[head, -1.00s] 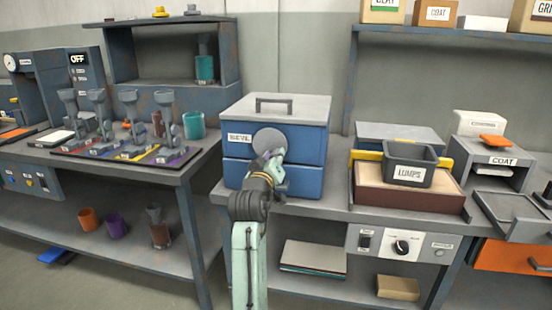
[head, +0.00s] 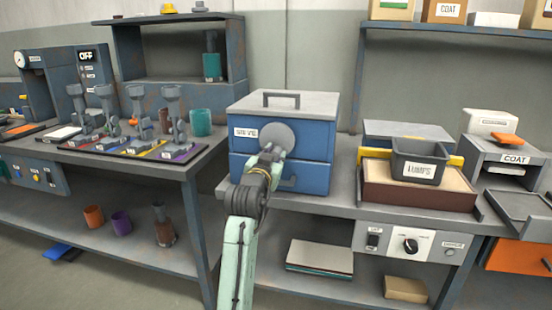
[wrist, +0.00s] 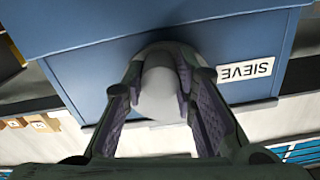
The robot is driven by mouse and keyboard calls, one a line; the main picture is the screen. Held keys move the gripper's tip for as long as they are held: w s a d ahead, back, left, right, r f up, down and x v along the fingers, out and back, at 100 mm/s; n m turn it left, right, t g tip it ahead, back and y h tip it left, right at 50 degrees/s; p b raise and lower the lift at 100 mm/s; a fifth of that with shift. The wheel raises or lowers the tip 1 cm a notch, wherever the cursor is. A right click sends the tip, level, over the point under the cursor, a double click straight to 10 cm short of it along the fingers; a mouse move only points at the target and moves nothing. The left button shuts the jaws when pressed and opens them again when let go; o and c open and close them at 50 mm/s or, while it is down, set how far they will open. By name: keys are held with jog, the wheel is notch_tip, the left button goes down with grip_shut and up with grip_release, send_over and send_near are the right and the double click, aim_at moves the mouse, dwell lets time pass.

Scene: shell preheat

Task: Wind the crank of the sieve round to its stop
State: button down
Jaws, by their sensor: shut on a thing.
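The sieve (head: 315,140) is a blue box with a grey top and a SIEVE label, standing on the bench in the head view. A round grey crank disc (head: 277,136) sits on its front. My gripper (head: 269,154) is at the lower left of this disc, with my arm reaching up from below. In the wrist view my gripper's fingers (wrist: 162,95) lie on both sides of a grey rounded crank handle (wrist: 160,82), shut on it. The SIEVE label (wrist: 245,70) appears upside down there. The crank's arm and its stop cannot be made out.
A tray with a dark LUMPS bin (head: 418,163) stands right of the sieve. The left bench (head: 190,165) holds several grey funnel-like devices and a teal cup (head: 201,122).

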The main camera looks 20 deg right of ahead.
jog(key=shift+w+a+m, duration=0.1)
jog(key=shift+a+m, duration=0.05)
jog(key=shift+m, duration=0.25)
jog(key=c, duration=1.3)
grip_release()
jog(key=v, duration=1.2)
